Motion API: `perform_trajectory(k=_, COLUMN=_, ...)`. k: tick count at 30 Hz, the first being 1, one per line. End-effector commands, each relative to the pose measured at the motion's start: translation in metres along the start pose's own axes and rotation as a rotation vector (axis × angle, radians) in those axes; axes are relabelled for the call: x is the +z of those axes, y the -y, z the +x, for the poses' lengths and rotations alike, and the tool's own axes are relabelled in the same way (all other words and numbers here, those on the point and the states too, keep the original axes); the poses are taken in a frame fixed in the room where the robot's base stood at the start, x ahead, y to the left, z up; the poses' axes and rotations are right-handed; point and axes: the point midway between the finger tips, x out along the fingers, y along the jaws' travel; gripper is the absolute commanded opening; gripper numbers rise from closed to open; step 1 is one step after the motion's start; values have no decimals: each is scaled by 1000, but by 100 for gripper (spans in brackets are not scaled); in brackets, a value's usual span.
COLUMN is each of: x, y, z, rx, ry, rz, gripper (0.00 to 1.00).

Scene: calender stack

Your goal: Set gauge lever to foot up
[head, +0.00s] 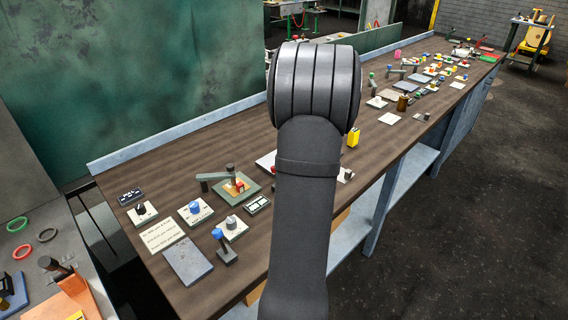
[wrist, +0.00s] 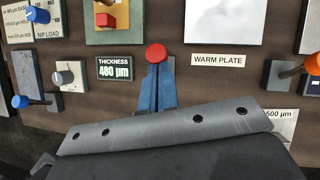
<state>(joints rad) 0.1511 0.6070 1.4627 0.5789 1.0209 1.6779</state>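The gauge lever has a round red knob (wrist: 156,53) in the wrist view. It stands between the thickness display (wrist: 115,69), which reads 480 µm, and the warm plate label (wrist: 218,61). My gripper (wrist: 156,76) reaches up from the bottom of the wrist view. Its two blue fingers are close together, with their tips just below the red knob. The fingers hide most of the lever's stem and base, and I cannot tell whether they touch it. In the head view my arm hides the lever and the fingers; the display (head: 257,204) shows left of my arm.
A blue-knobbed lever (wrist: 20,102) and a grey dial (wrist: 63,78) lie to the left. An orange-knobbed lever (wrist: 313,65) stands to the right. A red block (wrist: 105,20) sits on a plate above. The bench (head: 130,170) carries many small fixtures along its length.

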Motion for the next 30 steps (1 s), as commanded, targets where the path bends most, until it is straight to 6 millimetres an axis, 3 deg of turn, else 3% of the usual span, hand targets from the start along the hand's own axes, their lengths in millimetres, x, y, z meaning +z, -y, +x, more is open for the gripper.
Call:
perform_trajectory(k=8, x=0, y=-1, z=1, rx=3, ry=1, rz=0, gripper=0)
perform_trajectory(k=14, x=-12, y=0, z=-14, rx=-1, ry=2, rz=2, gripper=0)
perform_trajectory(k=18, x=-27, y=1, z=-39, rx=-4, ry=2, rz=1, gripper=0)
perform_trajectory(k=24, x=-21, y=2, z=-86, rx=-5, ry=2, rz=-1, gripper=0)
perform_trajectory(k=30, x=-18, y=2, z=-118, rx=-2, ry=1, rz=0, gripper=0)
